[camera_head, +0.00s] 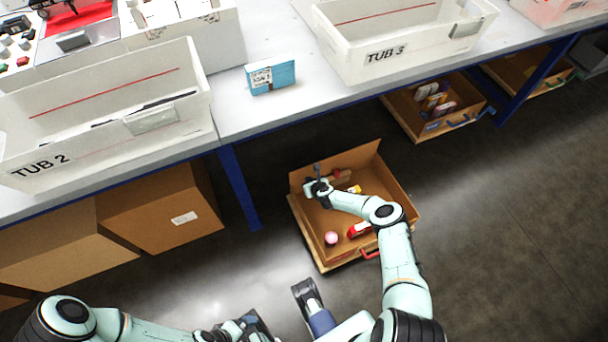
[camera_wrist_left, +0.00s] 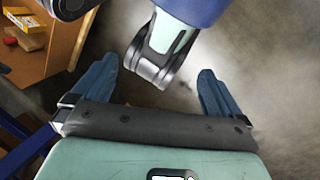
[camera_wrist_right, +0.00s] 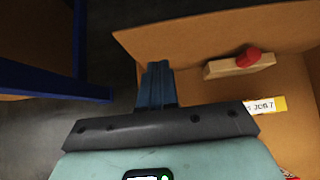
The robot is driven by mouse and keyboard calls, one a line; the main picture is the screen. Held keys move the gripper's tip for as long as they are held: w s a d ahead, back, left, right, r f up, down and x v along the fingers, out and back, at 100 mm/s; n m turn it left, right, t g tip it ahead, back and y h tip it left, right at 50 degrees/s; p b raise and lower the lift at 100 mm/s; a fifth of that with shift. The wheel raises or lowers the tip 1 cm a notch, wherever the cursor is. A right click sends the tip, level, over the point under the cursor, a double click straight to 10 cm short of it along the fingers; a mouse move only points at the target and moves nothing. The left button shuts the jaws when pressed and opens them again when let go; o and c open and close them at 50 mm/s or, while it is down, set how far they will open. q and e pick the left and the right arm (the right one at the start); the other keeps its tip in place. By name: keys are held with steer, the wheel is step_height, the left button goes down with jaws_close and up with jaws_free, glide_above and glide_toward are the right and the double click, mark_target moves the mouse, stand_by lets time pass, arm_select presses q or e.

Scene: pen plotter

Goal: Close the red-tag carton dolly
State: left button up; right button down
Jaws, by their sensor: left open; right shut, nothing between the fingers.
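The carton dolly with a red handle (camera_head: 371,254) stands on the floor, pulled out in front of the bench. Its open brown carton (camera_head: 397,185) holds several loose items. My right gripper (camera_head: 317,170) is shut and empty by the carton's far left wall. In the right wrist view its closed fingers (camera_wrist_right: 157,85) overlap the edge of the carton wall (camera_wrist_right: 215,38); I cannot tell if they touch it. My left gripper (camera_head: 252,324) is low in front, away from the carton. In the left wrist view its fingers (camera_wrist_left: 158,92) are apart and empty.
A blue bench leg (camera_head: 239,185) stands left of the dolly. Closed brown boxes (camera_head: 160,212) are under the bench at left. Another dolly with a blue handle (camera_head: 456,122) is under the bench at right. Tubs and a blue box (camera_head: 270,77) sit on the bench. Floor at right is clear.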

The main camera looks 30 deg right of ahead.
mark_target(302, 170)
steer(key=w+b, duration=0.1)
steer(key=w, duration=0.1)
steer(key=w+f+b, duration=0.1)
steer(key=w, duration=0.1)
steer(key=shift+w+d, duration=0.1)
steer(key=shift+d, duration=0.1)
steer(key=shift+w+r, duration=0.1)
steer(key=shift+w, duration=0.25)
arm_select(q)
steer(key=w+a+f+t, duration=0.1)
steer(key=w+a+f, duration=0.1)
steer(key=w+f, duration=0.1)
steer(key=shift+w+a+f+t+y, duration=0.15)
steer(key=shift+w+f+t+y, duration=0.2)
steer(key=shift+w, duration=0.5)
steer(key=shift+w+f+b, duration=0.1)
steer(key=shift+b, duration=0.2)
arm_select(e)
steer(key=shift+w+d, duration=0.1)
